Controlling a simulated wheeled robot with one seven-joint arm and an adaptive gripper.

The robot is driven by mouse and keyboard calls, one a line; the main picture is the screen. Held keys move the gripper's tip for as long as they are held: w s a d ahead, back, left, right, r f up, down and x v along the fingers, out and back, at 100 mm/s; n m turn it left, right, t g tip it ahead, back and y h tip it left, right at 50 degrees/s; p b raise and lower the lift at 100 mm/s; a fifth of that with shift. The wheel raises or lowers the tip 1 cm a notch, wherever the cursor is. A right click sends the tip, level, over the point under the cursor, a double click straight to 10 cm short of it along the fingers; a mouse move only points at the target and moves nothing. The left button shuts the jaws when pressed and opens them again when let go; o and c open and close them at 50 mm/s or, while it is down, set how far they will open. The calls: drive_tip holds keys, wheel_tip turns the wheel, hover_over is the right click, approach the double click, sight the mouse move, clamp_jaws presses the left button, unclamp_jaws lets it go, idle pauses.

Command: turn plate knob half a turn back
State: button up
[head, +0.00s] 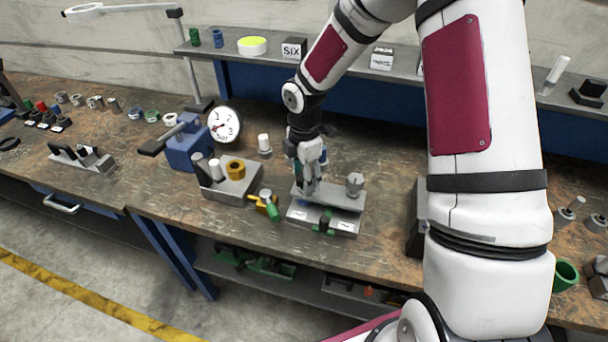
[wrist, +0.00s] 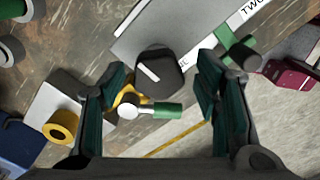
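The dark plate knob (wrist: 160,73) with a white pointer line shows in the wrist view at the edge of a grey plate (wrist: 150,32). It lies between and ahead of my fingers, with a gap on each side. In the head view my gripper (head: 310,184) points down over the left part of the plate (head: 345,200) and hides this knob. The fingers of my gripper (wrist: 162,95) are spread and hold nothing. A grey knob (head: 355,183) stands at the plate's right end. A green and dark knob (wrist: 240,50) sits at its front edge.
A green-handled tool (wrist: 150,110) and a yellow part lie close beside the plate. A grey block (head: 230,185) with posts and a yellow ring stands left. A blue vice-like body (head: 188,148) and a dial gauge (head: 224,125) are behind it. The bench's front edge is near.

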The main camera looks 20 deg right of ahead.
wheel_tip(320, 180, up, 12)
idle(0.6)
idle(0.4)
drive_tip(key=s+r+m+t+h, duration=0.2)
drive_tip(key=s+r+m, duration=0.7)
drive_tip(key=s+r, duration=0.3)
drive_tip(key=s+r+m+t+y, duration=0.2)
drive_tip(key=s+r+m, duration=0.4)
drive_tip(key=s+m, duration=0.4)
drive_tip(key=s+t, duration=0.1)
drive_tip(key=s, duration=0.2)
drive_tip(key=shift+m+t, duration=0.3)
drive_tip(key=shift+m, duration=0.1)
